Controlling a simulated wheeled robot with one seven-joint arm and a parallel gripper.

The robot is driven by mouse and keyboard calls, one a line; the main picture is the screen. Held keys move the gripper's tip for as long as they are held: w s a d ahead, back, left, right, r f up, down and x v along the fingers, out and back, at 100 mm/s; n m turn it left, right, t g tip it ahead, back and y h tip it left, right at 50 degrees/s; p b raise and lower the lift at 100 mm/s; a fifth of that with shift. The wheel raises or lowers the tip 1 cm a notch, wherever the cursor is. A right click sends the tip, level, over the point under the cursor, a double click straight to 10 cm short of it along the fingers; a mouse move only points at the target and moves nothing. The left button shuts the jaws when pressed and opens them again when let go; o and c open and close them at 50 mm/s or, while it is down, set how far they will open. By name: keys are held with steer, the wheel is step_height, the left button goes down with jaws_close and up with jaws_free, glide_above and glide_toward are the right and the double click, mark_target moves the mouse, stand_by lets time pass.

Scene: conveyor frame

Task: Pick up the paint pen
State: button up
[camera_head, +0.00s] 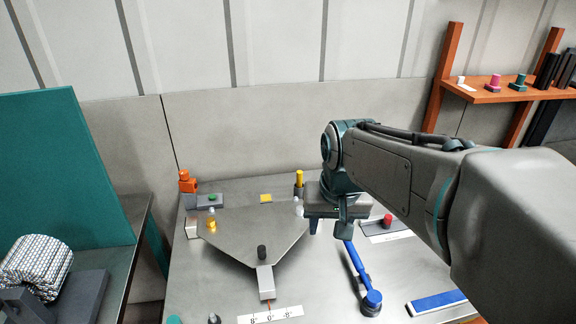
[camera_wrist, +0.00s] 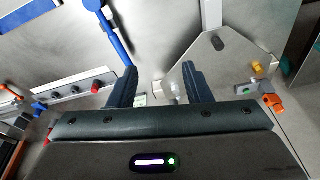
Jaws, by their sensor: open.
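An upright yellow-topped cylinder (camera_head: 299,180) with a dark lower part stands near the back edge of the metal table (camera_head: 340,283). It looks most like the paint pen, but I cannot be sure. My gripper (camera_head: 328,228) points down over the table, just right of and nearer than this cylinder. In the wrist view my gripper's two dark fingers (camera_wrist: 160,72) are apart, with bare table and the edge of a metal plate showing between them. I cannot make out the pen in the wrist view; the gripper body covers the lower part.
A triangular metal plate (camera_head: 250,240) with small knobs lies left of my gripper. A blue-handled tool (camera_head: 357,265) lies in front. A red button on a grey block (camera_head: 388,220) is to the right. An orange part (camera_head: 187,182) stands at the back left corner.

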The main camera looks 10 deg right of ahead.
steer(key=w+r+m+p, duration=0.25)
steer(key=w+r, duration=0.25)
steer(key=w, duration=0.9)
steer(key=m+g+p, duration=0.3)
steer(key=m+p, duration=0.2)
steer(key=m, duration=0.5)
glide_above(299, 172)
step_height(299, 172, down, 11)
steer(key=f+b, duration=0.1)
steer(key=f, duration=0.3)
steer(key=f+b, duration=0.1)
steer(key=f, duration=0.3)
steer(key=shift+w+d+f, duration=0.15)
steer(key=shift+d+f, duration=0.05)
steer(key=shift+f, duration=0.2)
steer(key=shift+a+f+p, duration=0.15)
steer(key=shift+f+p, duration=0.75)
steer(key=shift+f, duration=1.75)
jaws_close()
